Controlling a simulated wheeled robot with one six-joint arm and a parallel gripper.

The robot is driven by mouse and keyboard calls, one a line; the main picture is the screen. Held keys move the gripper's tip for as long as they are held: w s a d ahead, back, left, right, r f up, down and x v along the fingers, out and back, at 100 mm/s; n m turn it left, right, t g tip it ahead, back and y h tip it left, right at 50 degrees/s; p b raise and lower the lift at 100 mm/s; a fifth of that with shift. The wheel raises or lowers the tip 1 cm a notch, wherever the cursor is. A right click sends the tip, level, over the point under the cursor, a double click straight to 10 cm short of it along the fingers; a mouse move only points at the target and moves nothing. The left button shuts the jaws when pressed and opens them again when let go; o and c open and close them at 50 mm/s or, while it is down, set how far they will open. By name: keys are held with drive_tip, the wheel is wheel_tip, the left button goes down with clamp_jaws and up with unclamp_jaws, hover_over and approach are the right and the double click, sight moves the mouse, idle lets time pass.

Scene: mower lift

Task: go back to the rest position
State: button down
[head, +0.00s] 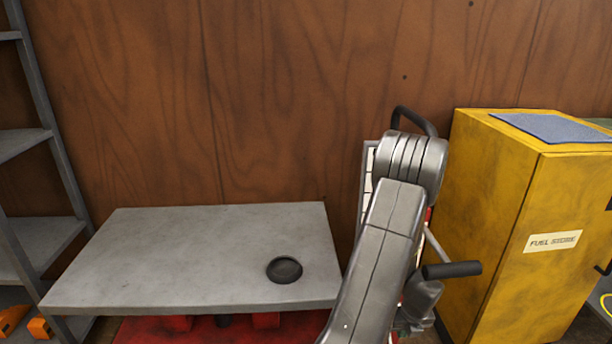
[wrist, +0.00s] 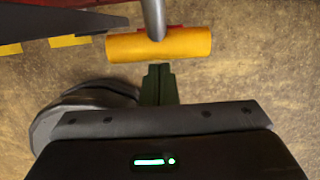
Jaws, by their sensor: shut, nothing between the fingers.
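My gripper (wrist: 159,72) shows in the wrist view with its dark fingers together and nothing between them. Just beyond the fingertips is a yellow cylindrical bar (wrist: 185,45) on the end of a grey rod (wrist: 153,15). A small gap shows between the fingertips and the bar in the picture; the depth between them is hard to tell. In the head view my grey arm reaches down between the lift table and the yellow cabinet, and my gripper is not visible there.
The grey lift table (head: 190,255), with a black round dish (head: 284,270) on it, is left of my arm. The yellow fuel cabinet (head: 500,220) is close on the right. A black-gripped lever (head: 452,270) is beside my arm. Grey shelving (head: 50,155) stands far left.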

drive_tip(key=shift+s+r+p, duration=0.2)
drive_tip(key=shift+r+p, duration=0.5)
drive_tip(key=shift+r, duration=0.25)
drive_tip(key=shift+s+r+p, duration=0.2)
drive_tip(key=shift+r+p, duration=0.45)
drive_tip(key=shift+r, duration=0.3)
